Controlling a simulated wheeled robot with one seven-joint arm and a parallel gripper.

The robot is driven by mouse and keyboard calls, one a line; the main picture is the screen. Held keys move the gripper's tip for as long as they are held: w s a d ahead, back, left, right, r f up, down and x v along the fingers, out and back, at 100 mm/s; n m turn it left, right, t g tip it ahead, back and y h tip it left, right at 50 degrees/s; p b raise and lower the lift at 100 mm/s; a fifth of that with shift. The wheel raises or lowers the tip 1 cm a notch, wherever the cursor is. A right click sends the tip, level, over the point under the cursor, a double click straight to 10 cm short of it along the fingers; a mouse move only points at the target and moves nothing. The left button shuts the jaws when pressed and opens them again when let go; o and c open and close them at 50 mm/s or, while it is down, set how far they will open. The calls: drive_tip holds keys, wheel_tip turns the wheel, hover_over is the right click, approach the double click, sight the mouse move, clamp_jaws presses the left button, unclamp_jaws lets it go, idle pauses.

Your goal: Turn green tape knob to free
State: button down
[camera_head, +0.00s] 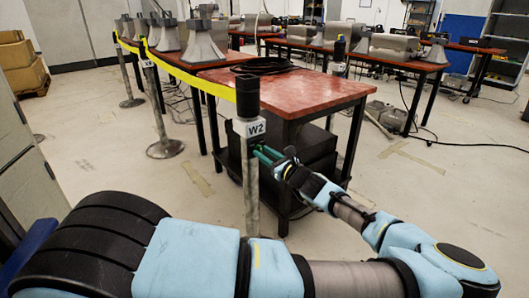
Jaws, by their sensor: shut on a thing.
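A metal post (251,175) with a black head (248,97) stands upright in front of me, with a white W2 label (255,129) under the head. The green tape knob (266,154) shows as a small green piece just right of the post, below the label. My gripper (277,162) reaches it from the right and is shut on it. The fingers are small and dark here, and they partly hide the knob. I cannot make out which way the knob points.
A red-topped table (300,92) with a coiled black cable (264,66) stands close behind the post. Yellow tape (190,76) runs from the post head to other posts (163,146) at the left. Open floor (440,190) lies to the right.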

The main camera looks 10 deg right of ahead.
drive_tip(key=n, duration=0.4)
drive_tip(key=shift+n+b, duration=0.5)
drive_tip(key=shift+n, duration=1.3)
drive_tip(key=c, duration=0.9)
unclamp_jaws()
drive_tip(key=v, duration=1.1)
drive_tip(key=shift+b, duration=0.4)
drive_tip(key=shift+w, duration=0.1)
